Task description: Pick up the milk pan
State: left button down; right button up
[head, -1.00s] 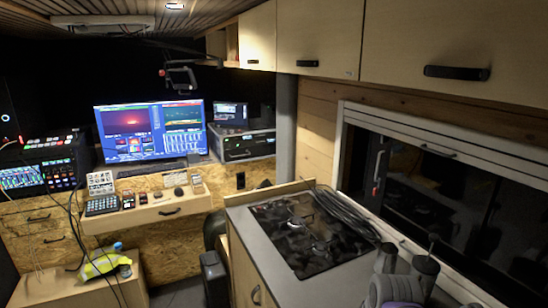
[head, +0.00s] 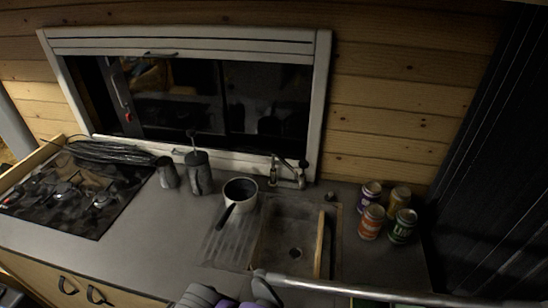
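The milk pan (head: 252,198) is a small pale pan with a dark inside and a black handle. In the head view it stands upright at the back of the ribbed drainer, left of the sink basin. Its handle points toward the front left. No gripper can be made out in the head view, and nothing touches the pan.
The sink (head: 291,254) has a wooden board on its right side and a tap (head: 287,178) behind. Two dark containers (head: 200,174) stand left of the pan. The hob (head: 70,200) is far left, several cans (head: 371,222) right. A grey bar (head: 350,287) crosses the front.

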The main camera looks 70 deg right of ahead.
aim_at(248, 206)
jog(key=z, duration=2.45)
jog(key=k+j, duration=0.1)
jog(key=j, duration=0.25)
jog(key=k+j+z, duration=0.1)
jog(key=j, duration=0.25)
jog(key=k+j, duration=0.15)
jog(key=j, duration=0.2)
jog(key=k+j+z, duration=0.1)
jog(key=j, duration=0.2)
jog(key=i+j, duration=0.35)
jog(key=i, duration=0.1)
